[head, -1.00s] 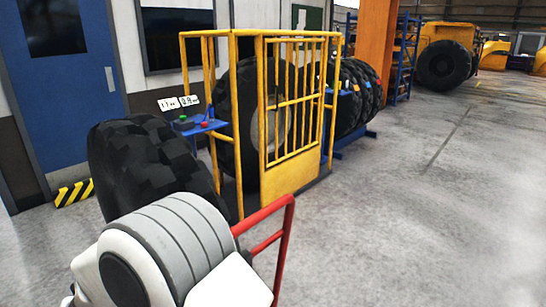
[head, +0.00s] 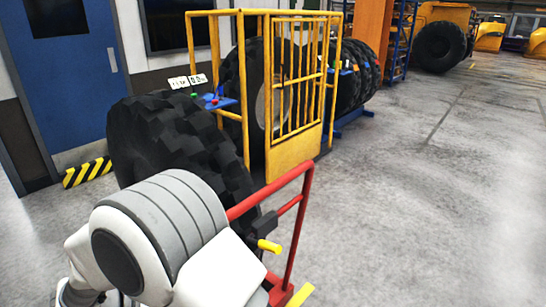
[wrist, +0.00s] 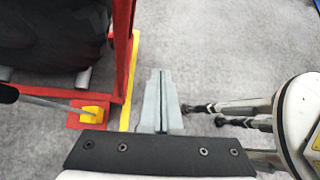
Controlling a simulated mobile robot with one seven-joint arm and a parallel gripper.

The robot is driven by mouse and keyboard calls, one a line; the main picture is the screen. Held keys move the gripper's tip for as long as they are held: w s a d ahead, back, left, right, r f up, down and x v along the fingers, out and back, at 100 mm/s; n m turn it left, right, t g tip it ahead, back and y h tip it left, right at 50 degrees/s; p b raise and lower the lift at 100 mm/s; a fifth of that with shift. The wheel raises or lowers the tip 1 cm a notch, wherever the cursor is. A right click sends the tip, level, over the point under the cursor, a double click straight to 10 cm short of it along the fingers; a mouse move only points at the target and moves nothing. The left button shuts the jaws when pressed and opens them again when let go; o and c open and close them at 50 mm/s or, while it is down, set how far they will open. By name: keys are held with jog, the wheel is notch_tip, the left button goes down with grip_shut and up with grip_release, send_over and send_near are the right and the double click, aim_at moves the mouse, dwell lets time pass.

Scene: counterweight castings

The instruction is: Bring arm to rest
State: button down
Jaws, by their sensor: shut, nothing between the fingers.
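My gripper (wrist: 163,78) shows in the wrist view. Its two grey fingers are shut together with nothing between them, over bare grey floor. A red frame with a large black tyre stands to its left, apart from the fingers. In the head view my white and grey arm links fill the lower left, in front of the tyre. The gripper itself cannot be made out in the head view.
A red frame (head: 296,230) with yellow parts stands right beside my arm. A large black tyre (head: 175,140) is behind it. A yellow cage (head: 292,150) encloses another tyre. The floor (head: 430,200) on the right is clear.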

jog(key=w+d+r+m+g+y+p, duration=0.1)
jog(key=d+r+m+g+y+p, duration=0.2)
jog(key=d+r+m, duration=1.35)
jog(key=s+d+r+m+t+y+p, duration=0.1)
jog(key=s+d+r+m+y, duration=0.1)
jog(key=s+d+r+m, duration=0.4)
jog(key=s+d+r+m+t+y+p, duration=0.1)
jog(key=s+d+r+m, duration=0.4)
jog(key=d, duration=0.6)
jog(key=shift+s+d+r+m+y+p, duration=0.3)
jog(key=shift+s+r+m+y+p, duration=0.1)
jog(key=shift+m+y+p, duration=0.1)
jog(key=shift+a, duration=0.1)
